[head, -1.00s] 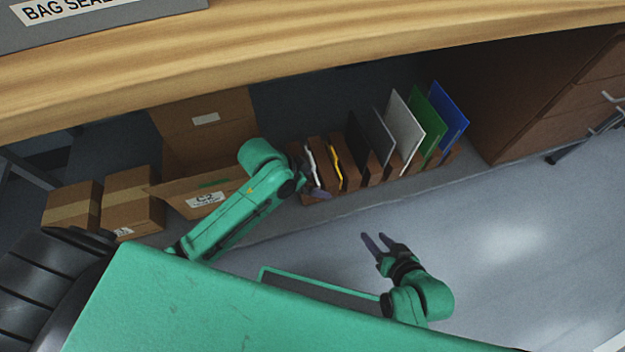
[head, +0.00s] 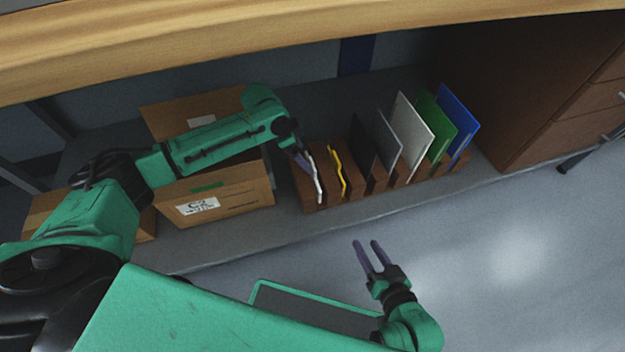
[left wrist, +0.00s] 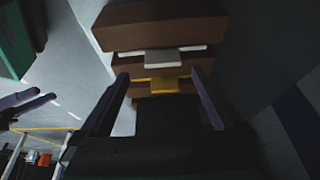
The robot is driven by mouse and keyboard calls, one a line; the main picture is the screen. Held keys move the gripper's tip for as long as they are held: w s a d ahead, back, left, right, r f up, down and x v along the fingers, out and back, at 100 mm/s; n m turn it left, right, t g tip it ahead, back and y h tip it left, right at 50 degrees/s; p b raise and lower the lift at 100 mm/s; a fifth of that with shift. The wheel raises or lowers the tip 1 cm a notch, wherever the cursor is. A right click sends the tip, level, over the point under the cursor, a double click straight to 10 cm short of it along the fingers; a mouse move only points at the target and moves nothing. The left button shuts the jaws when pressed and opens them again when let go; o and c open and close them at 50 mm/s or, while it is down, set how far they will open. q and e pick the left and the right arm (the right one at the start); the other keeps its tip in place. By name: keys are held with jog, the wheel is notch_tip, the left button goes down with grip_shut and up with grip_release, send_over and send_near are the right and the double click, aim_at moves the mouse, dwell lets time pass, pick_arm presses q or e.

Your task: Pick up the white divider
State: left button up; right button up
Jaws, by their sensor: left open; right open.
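A thin white divider (head: 316,178) stands in a slot at the left end of the brown slotted rack (head: 315,207), with a yellow one (head: 339,170) to its right. Both also show in the left wrist view, white (left wrist: 164,59) beyond yellow (left wrist: 163,86). A larger white panel (head: 411,132) stands farther right in the rack. My left gripper (head: 304,160) is open at the rack's left end, close to the thin white divider; contact cannot be told. In the left wrist view its fingers (left wrist: 160,76) flank the yellow piece. My right gripper (head: 366,254) is open and empty over the floor.
Dark, grey, green (head: 434,122) and blue (head: 458,118) panels stand in the rack. An open cardboard box (head: 235,195) is left of it. A wooden tabletop (head: 250,45) overhangs above, and a brown drawer cabinet (head: 540,95) stands right. The floor in front is clear.

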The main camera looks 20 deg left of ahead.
aim_at(311, 164)
pick_arm(q)
jog(key=b+x, duration=0.3)
jog(key=x, duration=0.3)
jog(key=shift+w+f+b, duration=0.25)
jog(key=shift+f+b, duration=0.05)
jog(key=shift+f, duration=0.05)
pick_arm(e)
jog(key=shift+m+t, duration=0.3)
jog(key=shift+t, duration=0.2)
notch_tip(311, 164, down, 5)
pick_arm(q)
grip_shut()
